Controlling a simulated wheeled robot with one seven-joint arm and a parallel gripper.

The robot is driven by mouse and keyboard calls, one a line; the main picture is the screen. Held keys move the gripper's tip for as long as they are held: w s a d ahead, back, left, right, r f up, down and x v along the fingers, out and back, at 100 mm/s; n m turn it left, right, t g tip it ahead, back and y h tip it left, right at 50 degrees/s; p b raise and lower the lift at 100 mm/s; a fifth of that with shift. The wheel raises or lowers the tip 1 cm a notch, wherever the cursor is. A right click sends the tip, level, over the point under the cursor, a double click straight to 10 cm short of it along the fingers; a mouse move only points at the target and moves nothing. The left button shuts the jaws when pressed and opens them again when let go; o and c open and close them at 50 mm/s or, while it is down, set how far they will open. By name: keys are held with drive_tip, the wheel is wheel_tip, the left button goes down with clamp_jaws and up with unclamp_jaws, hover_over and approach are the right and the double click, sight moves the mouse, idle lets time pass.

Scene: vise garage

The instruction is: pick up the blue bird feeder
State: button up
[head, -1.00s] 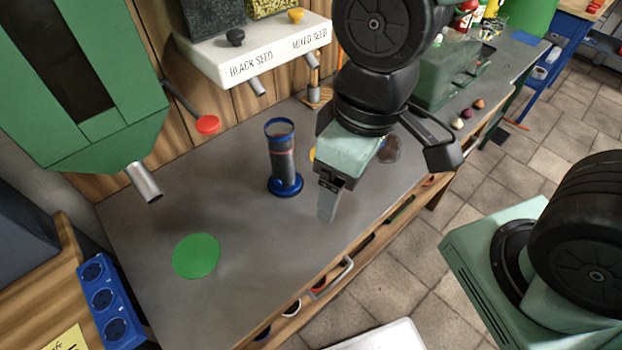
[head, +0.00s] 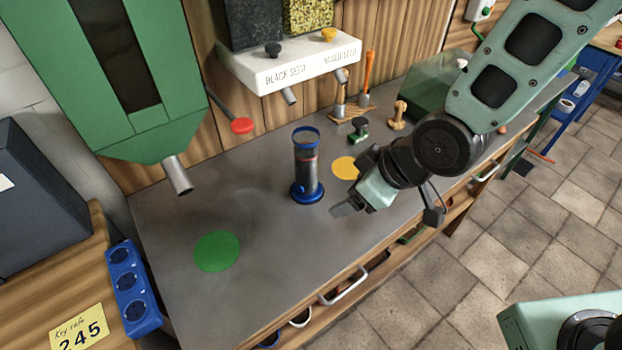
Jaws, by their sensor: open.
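The blue bird feeder (head: 308,170) is a clear tube with a blue rim and a blue base. It stands upright on the grey workbench top (head: 265,290), between a green disc (head: 217,251) and a yellow disc (head: 345,168). My gripper (head: 345,208) is just right of the feeder and nearer the bench's front edge. It is open and empty, apart from the feeder. The far finger is partly hidden behind the gripper body.
A green hopper with a metal spout (head: 178,176) and a red knob (head: 242,125) hangs at the left. A white seed dispenser (head: 290,65) hangs behind the feeder. Hand tools (head: 362,90) and wooden pieces stand at the back right. The bench front is clear.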

drive_tip(key=w+a+f+n+t+y, duration=0.1)
drive_tip(key=w+a+f+t+y, duration=0.15)
drive_tip(key=w+f+y, duration=0.2)
drive_tip(key=m+t+y, duration=0.3)
drive_tip(key=t, duration=0.4)
approach(314, 157)
drive_tip(key=b+x, duration=0.4)
drive_tip(key=b, duration=0.8)
drive_tip(key=shift+r, duration=0.1)
drive_tip(key=b, duration=0.2)
drive_tip(key=shift+a+b, duration=0.15)
drive_tip(key=shift+b, duration=0.2)
